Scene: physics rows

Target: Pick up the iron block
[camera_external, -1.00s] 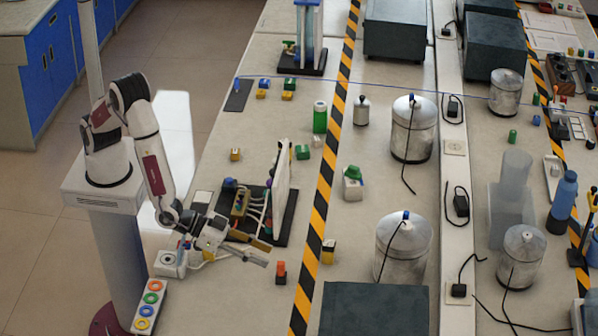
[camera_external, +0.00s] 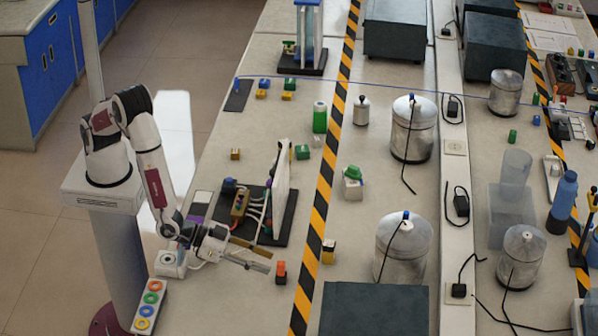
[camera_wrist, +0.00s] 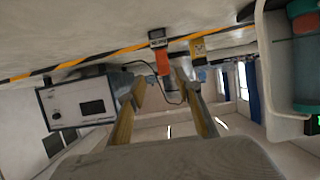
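I cannot tell for sure which small block is the iron block. A small block with an orange upper part and a dark grey base (camera_external: 281,272) stands upright on the bench, just right of my gripper (camera_external: 271,260). It also shows in the wrist view (camera_wrist: 163,63), seen between and beyond the fingertips. My gripper is open and empty, its two fingers (camera_wrist: 160,86) apart and pointing toward this block without visibly reaching it. A yellow block with a dark part (camera_external: 328,252) stands farther right, and in the wrist view (camera_wrist: 198,47) it is right of the orange one.
A circuit board stand (camera_external: 283,195) with wires rises behind my gripper. A striped yellow-black tape (camera_external: 318,212) runs along the bench. Metal cylinders (camera_external: 403,250) and a dark box (camera_external: 374,308) stand to the right. A base with coloured rings (camera_external: 150,305) is at the front left.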

